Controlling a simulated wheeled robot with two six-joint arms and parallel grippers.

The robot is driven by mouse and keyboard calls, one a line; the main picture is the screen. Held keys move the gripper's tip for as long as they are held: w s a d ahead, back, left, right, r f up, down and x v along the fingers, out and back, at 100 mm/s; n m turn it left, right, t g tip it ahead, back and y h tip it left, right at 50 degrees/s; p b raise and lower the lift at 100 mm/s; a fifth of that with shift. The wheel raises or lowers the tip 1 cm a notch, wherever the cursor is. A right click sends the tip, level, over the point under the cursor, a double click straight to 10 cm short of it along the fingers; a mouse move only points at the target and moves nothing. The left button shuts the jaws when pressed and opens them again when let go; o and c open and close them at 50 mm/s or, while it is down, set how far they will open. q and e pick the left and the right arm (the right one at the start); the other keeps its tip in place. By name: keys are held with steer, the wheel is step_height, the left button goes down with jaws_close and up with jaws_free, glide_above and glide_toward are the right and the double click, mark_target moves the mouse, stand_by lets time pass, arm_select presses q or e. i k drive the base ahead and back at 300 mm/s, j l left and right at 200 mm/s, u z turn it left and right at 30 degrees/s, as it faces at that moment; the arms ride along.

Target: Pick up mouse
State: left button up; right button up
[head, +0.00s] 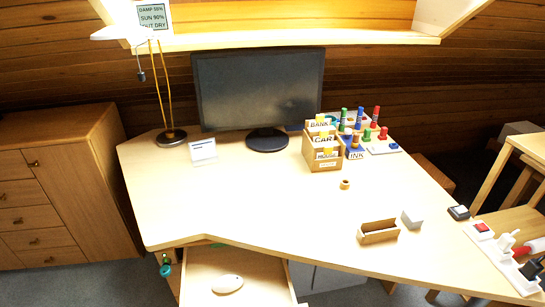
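A white, rounded mouse (227,284) lies in the open drawer or pull-out tray (262,270) under the front left edge of the desk, near the bottom of the head view. The front of this drawer is cut off by the frame's lower edge. Neither of my grippers shows in the head view.
The desk (240,205) has a wide clear middle. A monitor (258,90), a lamp (170,137) and a card box (322,155) stand at the back. A small wooden tray (378,237) and a grey block (412,220) are at front right. A wooden cabinet (60,200) stands left.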

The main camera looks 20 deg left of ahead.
mark_target(227, 283)
steer(key=u, duration=1.1)
